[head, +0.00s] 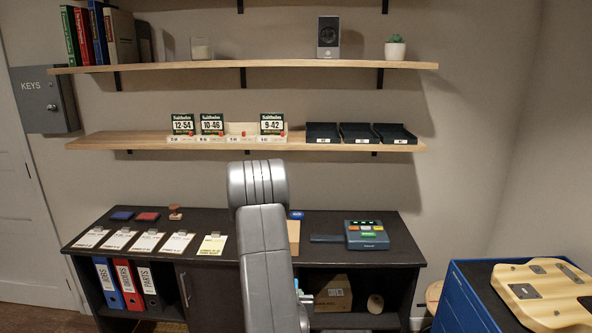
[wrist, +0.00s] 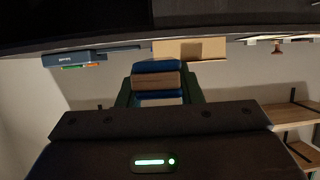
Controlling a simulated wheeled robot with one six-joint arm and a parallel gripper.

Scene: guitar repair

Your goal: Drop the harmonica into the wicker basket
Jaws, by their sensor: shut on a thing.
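In the wrist view, which is upside down, my gripper (wrist: 158,92) is shut on the harmonica (wrist: 157,79). The harmonica shows blue covers with a wood-brown layer between them, held between the two dark fingers. In the head view my grey arm reaches down in front of the desk and hides most of my gripper and the harmonica. I cannot make out the wicker basket for sure in either view.
A dark desk (head: 325,227) holds clipboards (head: 175,243), ink pads and a blue-grey device (head: 366,235). A blue cabinet (head: 478,300) bearing a guitar body (head: 545,292) stands right. Shelves line the wall.

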